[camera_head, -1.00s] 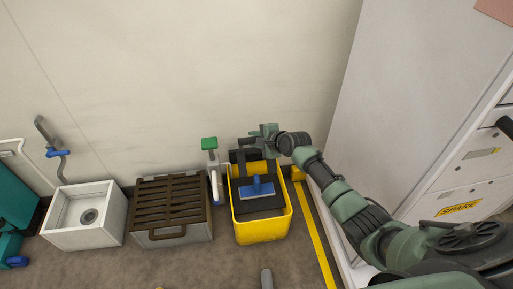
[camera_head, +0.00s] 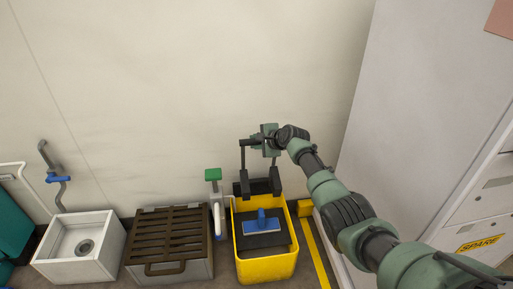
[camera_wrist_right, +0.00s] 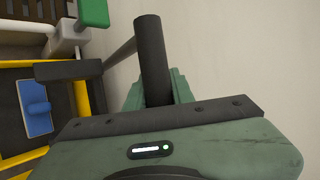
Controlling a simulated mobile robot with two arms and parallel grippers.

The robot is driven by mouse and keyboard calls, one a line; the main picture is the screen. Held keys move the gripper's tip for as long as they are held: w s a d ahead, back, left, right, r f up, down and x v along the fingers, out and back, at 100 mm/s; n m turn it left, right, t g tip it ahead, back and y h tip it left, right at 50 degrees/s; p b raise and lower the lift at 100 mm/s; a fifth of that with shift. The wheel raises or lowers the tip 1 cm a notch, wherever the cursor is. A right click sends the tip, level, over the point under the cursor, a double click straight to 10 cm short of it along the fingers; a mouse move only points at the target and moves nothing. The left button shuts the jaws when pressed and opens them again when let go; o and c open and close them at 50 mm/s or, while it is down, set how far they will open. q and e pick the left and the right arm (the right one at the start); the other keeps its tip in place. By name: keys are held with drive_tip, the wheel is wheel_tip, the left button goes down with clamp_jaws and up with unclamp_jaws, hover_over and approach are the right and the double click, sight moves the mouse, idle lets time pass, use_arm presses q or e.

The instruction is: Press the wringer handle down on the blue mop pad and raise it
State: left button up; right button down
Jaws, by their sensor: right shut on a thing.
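The yellow mop bucket (camera_head: 267,270) stands on the floor near the wall. The blue mop pad (camera_head: 262,226) lies on the dark surface inside it, uncovered, and also shows in the right wrist view (camera_wrist_right: 35,106). The black wringer (camera_head: 243,189) stands raised at the back of the bucket, its handle (camera_head: 248,142) high above the rim. My right gripper (camera_head: 269,139) is shut on the handle. In the right wrist view the dark handle bar (camera_wrist_right: 153,60) sits between the jaws. My left gripper is out of view.
Left of the bucket are a green-topped white fixture (camera_head: 213,176), a brown slatted grate (camera_head: 168,236) and a white sink (camera_head: 48,252). A white cabinet (camera_head: 425,130) stands on the right. The wall (camera_head: 200,70) is close behind.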

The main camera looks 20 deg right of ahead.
drive_tip(key=shift+f, duration=0.15)
drive_tip(key=c, duration=1.2)
unclamp_jaws()
drive_tip(key=shift+w, duration=0.1)
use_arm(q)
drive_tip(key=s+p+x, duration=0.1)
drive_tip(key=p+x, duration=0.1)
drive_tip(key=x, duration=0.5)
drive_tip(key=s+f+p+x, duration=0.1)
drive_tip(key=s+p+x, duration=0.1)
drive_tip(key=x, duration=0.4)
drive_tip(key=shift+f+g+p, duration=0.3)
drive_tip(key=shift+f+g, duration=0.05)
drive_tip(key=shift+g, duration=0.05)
use_arm(e)
drive_tip(key=v, duration=0.7)
drive_tip(key=shift+s+r, duration=0.2)
drive_tip(key=shift+s, duration=0.1)
